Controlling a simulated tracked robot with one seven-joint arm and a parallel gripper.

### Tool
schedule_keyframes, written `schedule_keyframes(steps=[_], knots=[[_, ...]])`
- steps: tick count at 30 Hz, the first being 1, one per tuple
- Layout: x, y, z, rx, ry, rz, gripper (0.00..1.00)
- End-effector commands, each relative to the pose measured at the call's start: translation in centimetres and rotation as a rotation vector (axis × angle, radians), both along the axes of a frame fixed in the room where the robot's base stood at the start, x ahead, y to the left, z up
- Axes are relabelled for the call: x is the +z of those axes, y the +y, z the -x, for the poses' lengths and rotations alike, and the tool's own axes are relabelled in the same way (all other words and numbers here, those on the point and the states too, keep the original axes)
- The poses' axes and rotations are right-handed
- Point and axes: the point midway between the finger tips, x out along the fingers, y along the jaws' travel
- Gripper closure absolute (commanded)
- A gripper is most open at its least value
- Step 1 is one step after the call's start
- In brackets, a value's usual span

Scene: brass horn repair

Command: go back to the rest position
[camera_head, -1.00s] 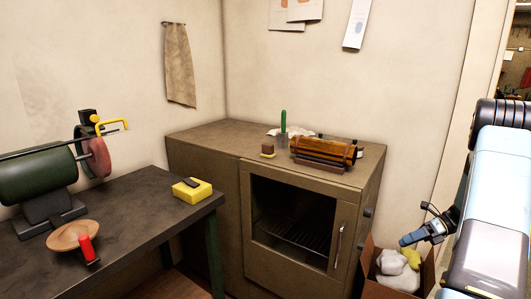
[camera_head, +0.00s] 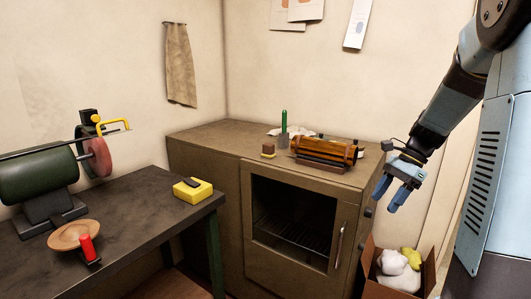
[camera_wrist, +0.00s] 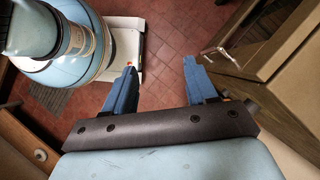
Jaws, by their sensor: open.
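My gripper (camera_head: 402,197) hangs at the end of my arm on the right of the head view, in front of the right side of the brown cabinet. Its two blue fingers are apart with nothing between them. In the wrist view my gripper (camera_wrist: 160,75) is also open and empty, above the red tiled floor (camera_wrist: 160,40).
The brown cabinet (camera_head: 205,165) has a glass-fronted door and carries an orange-brown roller-like object (camera_head: 325,150). A cardboard box (camera_head: 372,285) with pale cloths stands on the floor below my gripper. A dark workbench (camera_head: 140,205) with a green grinder (camera_head: 40,175) is at the left.

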Motion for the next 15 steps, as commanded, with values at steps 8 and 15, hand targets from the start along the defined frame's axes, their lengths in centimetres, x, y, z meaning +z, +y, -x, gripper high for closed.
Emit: schedule_keyframes(steps=[8,15], knots=[[4.0,3.5,4.2,0.268,-0.209,0.135,0.43],[6.4,5.8,8.1,0.504,-0.381,0.255,0.43]])
